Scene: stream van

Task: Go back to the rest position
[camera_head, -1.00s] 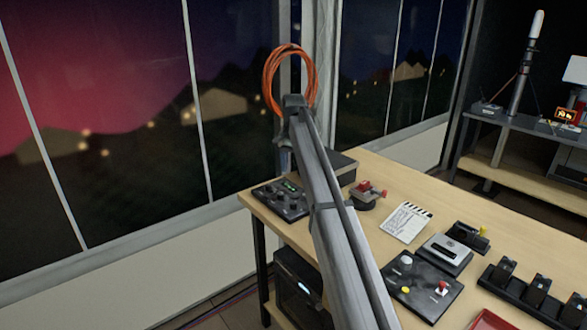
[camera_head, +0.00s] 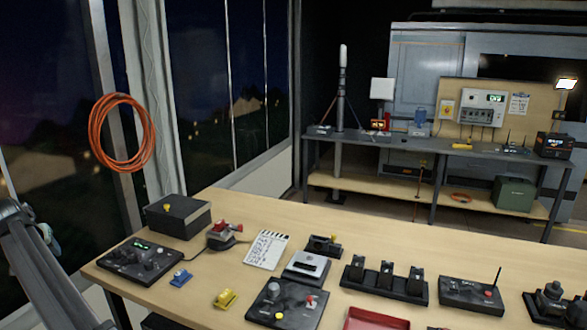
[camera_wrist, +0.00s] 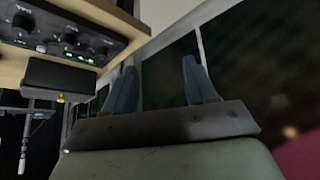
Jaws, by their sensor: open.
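My gripper (camera_wrist: 160,64) shows in the wrist view, with its two bluish-grey fingers spread wide and nothing between them. It is open and empty. In the head view my arm runs up along the lower left edge, left of the workbench (camera_head: 225,285). Its far end is partly hidden there, and I cannot make out the fingers. The wrist view is tilted, with the bench edge and a black knob panel (camera_wrist: 65,38) at its upper left, apart from the fingers.
An orange cable coil (camera_head: 122,133) hangs at the left. Windows stand behind my arm.

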